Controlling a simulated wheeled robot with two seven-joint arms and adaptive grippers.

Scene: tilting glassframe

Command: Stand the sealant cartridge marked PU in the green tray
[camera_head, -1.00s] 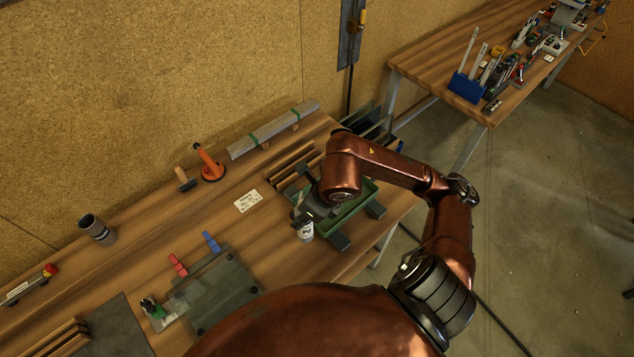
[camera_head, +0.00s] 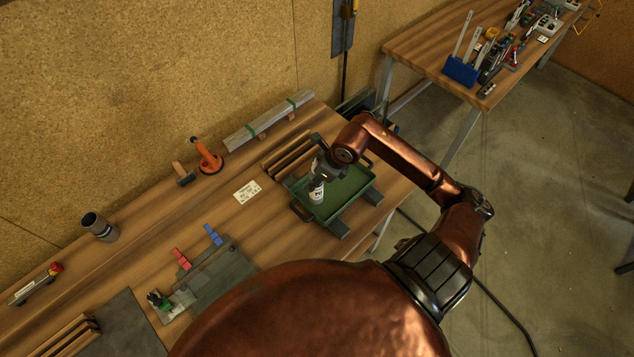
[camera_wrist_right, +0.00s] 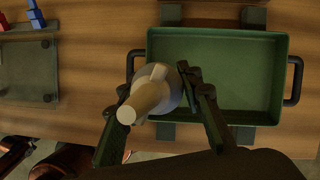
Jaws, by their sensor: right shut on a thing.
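The sealant cartridge (camera_head: 317,192) is pale, with dark PU lettering partly readable in the head view. In the right wrist view its cream nozzle (camera_wrist_right: 143,100) points toward the camera. My right gripper (camera_wrist_right: 160,108) is shut around the cartridge, with one finger on each side. The cartridge looks about upright. The green tray (camera_wrist_right: 245,75) lies under and right of it in the wrist view, and the cartridge overlaps the tray's left end. I cannot tell whether its base touches the tray floor. The tray floor (camera_head: 350,187) otherwise looks empty. My left gripper is in neither view.
The tray has dark handles and sits on dark bars (camera_head: 338,228). Wooden strips (camera_head: 290,155) lie behind it. A white card (camera_head: 247,191), orange suction lifter (camera_head: 207,158), glass pane (camera_head: 222,275) with red and blue clips, and grey cup (camera_head: 98,227) are to the left.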

